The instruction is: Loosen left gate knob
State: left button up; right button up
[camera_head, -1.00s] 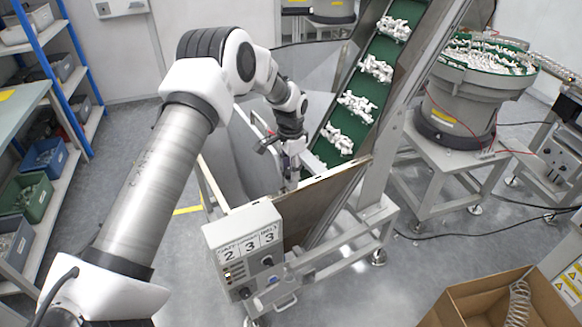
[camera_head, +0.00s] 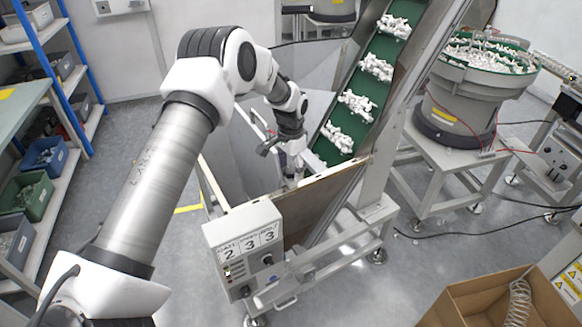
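My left arm reaches in from the left over the hopper of the inclined conveyor. My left gripper (camera_head: 292,172) points down behind the hopper's front wall (camera_head: 312,195), and its fingertips are mostly hidden, so I cannot tell whether it is open or shut or touching anything. The gate knob is not clearly visible; it may be hidden by the gripper or the hopper wall. My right gripper is not in view.
The green conveyor belt (camera_head: 345,118) carries several piles of white parts. A bowl feeder (camera_head: 460,95) stands on a stand at the right. A cardboard box (camera_head: 480,305) lies at the front right. A blue shelf rack (camera_head: 75,75) with bins is at the left.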

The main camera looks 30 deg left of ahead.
aim_at(291, 170)
pick_arm(q)
jog(key=shift+a+r, duration=0.1)
notch_tip(291, 170, up, 12)
dwell(0.5)
